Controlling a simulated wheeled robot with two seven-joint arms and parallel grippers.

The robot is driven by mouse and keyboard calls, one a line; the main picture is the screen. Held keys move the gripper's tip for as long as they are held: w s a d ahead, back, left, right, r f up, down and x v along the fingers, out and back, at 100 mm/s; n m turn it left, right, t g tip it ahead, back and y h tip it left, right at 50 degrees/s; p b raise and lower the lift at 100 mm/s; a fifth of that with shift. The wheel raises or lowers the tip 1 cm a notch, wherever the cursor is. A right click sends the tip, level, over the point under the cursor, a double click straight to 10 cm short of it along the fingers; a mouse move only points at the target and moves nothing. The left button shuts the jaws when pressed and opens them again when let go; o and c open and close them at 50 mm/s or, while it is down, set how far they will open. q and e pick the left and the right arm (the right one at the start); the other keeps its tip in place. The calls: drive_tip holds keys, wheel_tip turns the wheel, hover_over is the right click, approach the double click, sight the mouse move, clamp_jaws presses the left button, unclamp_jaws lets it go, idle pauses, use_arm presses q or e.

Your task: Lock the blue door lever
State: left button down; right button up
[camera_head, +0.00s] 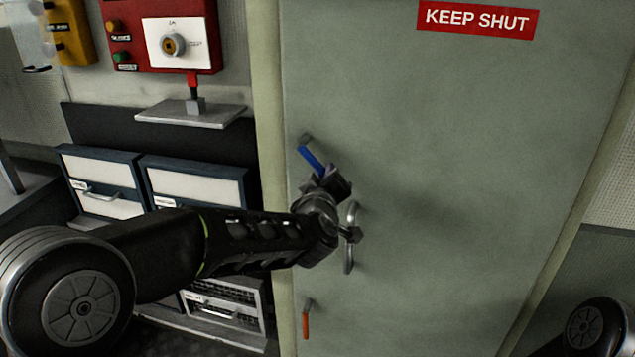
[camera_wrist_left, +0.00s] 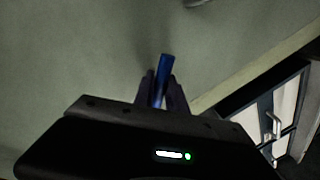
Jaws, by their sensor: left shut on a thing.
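The blue door lever (camera_head: 312,157) is on the left side of a grey-green door (camera_head: 450,180). It slopes down and to the right from its pivot in the head view. My left gripper (camera_head: 329,173) is at the lever's lower end, shut on it. In the left wrist view the blue lever (camera_wrist_left: 161,80) sits between the two dark fingers (camera_wrist_left: 162,92), its end sticking out past them. The gripper hides part of the lever. My right gripper is not in view; only a part of my right arm shows at the bottom right.
A metal door handle (camera_head: 350,238) is just below my left gripper, partly behind my wrist. An orange lever (camera_head: 306,320) hangs lower on the door. A red control box (camera_head: 165,35), a small shelf (camera_head: 190,114) and drawers (camera_head: 195,185) stand left of the door.

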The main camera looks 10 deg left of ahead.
sight(344, 145)
use_arm(q)
drive_tip(key=d+r+n, duration=0.1)
drive_tip(key=r+n, duration=0.1)
drive_tip(key=n, duration=0.1)
drive_tip(key=shift+d+r+h, duration=0.15)
drive_tip(key=shift+d+h, duration=0.2)
drive_tip(key=shift+h, duration=0.05)
drive_tip(key=shift+s+d+r+n+g+h, duration=0.1)
drive_tip(key=shift+d+r+n+g+h, duration=0.1)
drive_tip(key=shift+r+n, duration=0.35)
drive_tip(key=shift+d+r+n+g+h, duration=0.1)
drive_tip(key=shift+d+r+n+h, duration=0.2)
drive_tip(key=shift+n, duration=0.35)
drive_tip(key=shift+r+n+h, duration=0.4)
drive_tip(key=shift+r+n, duration=0.75)
drive_tip(key=shift+n, duration=0.15)
drive_tip(key=c, duration=1.4)
unclamp_jaws()
drive_tip(key=shift+o, duration=0.2)
drive_tip(key=v, duration=0.7)
drive_tip(key=shift+s, duration=0.35)
drive_tip(key=shift+r, duration=0.1)
